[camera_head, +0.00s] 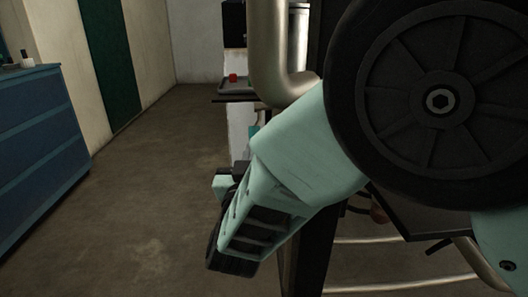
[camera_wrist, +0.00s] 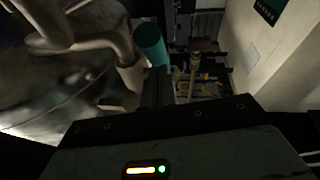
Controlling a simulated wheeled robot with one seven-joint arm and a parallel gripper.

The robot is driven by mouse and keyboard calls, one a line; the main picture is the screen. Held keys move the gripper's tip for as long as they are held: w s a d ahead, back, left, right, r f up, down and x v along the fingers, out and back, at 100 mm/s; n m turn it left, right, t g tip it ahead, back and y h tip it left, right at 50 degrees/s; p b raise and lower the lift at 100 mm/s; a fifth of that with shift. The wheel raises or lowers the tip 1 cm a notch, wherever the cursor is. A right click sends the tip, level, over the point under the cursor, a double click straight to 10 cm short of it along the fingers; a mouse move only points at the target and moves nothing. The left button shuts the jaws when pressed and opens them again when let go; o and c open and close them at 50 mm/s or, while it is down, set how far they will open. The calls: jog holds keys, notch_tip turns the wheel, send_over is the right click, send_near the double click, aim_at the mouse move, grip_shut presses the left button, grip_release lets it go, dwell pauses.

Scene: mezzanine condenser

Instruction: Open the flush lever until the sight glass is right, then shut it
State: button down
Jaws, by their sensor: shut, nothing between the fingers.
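My gripper (camera_wrist: 158,85) shows as dark fingers in the wrist view, shut and empty. It points in among pipework, beside a teal cylinder (camera_wrist: 150,40) and a metal pipe (camera_wrist: 130,72). I cannot make out the flush lever or the sight glass for certain in either view. In the head view my own arm covers the right half and hides much of the equipment behind it. The gripper's fingertips are hidden there.
In the head view a thick metal pipe (camera_head: 262,60) bends behind my arm. A red object (camera_head: 233,77) sits on a small shelf (camera_head: 235,99). A blue cabinet (camera_head: 38,150) stands at left, with clear floor (camera_head: 140,210) between. A pale wall (camera_wrist: 275,60) bounds the wrist view's right.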

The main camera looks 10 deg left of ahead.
jog(key=shift+f, duration=0.15)
jog(key=w+a+f+t+b, duration=0.1)
jog(key=w+f+b, duration=0.2)
jog(key=w+b, duration=0.1)
jog(key=shift+w+f+t, duration=0.15)
jog(key=shift+w+t, duration=0.15)
jog(key=shift+w, duration=0.25)
dwell(0.6)
